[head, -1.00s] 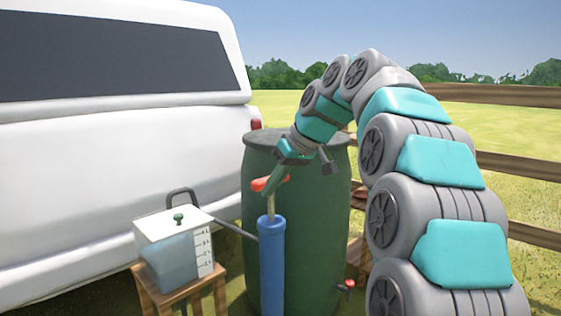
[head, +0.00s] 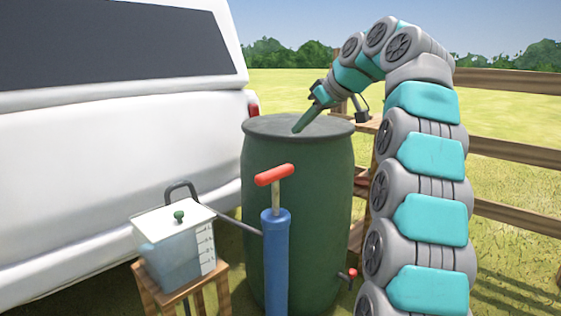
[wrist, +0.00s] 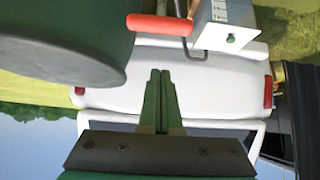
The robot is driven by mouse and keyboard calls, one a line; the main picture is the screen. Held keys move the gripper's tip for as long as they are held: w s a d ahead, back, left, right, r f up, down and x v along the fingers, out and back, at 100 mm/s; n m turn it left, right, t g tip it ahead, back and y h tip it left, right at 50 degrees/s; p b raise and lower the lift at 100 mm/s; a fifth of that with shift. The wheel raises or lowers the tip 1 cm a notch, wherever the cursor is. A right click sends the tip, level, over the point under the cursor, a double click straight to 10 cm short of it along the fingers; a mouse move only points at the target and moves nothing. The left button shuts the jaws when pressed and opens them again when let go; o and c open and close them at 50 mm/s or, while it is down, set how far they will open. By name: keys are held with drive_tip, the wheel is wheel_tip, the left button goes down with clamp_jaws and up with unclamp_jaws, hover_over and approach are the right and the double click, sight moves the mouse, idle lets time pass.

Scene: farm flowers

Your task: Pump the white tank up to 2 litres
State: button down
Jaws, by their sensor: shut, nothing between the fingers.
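The white tank (head: 175,245) is a small translucent box with a white lid, a green knob and a marked scale; bluish liquid shows inside, but I cannot read its level exactly. It also shows in the wrist view (wrist: 222,14). The blue pump (head: 275,260) stands upright beside it, with a red T-handle (head: 274,175) on a short length of exposed rod. The handle also shows in the wrist view (wrist: 158,25). My gripper (head: 297,130) is shut and empty, above and apart from the handle, in front of the green barrel's top. Its fingers point down-left.
The green barrel (head: 297,200), with a red-handled tap (head: 351,273), stands behind the pump. A black hose (head: 240,224) runs between tank and pump. A wooden stool (head: 208,292) bears the tank. A white vehicle (head: 90,170) is at left, a wooden fence (head: 515,150) at right.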

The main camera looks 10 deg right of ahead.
drive_tip(key=b, duration=0.1)
hover_over(272, 169)
drive_tip(key=s+d, duration=0.2)
wheel_tip(272, 169, down, 8)
drive_tip(key=shift+s+a+f, duration=0.1)
drive_tip(key=shift+s+f, duration=0.05)
drive_tip(key=shift+f, duration=1.4)
wheel_tip(272, 169, down, 10)
drive_tip(key=b, duration=0.7)
drive_tip(key=shift+r, duration=0.1)
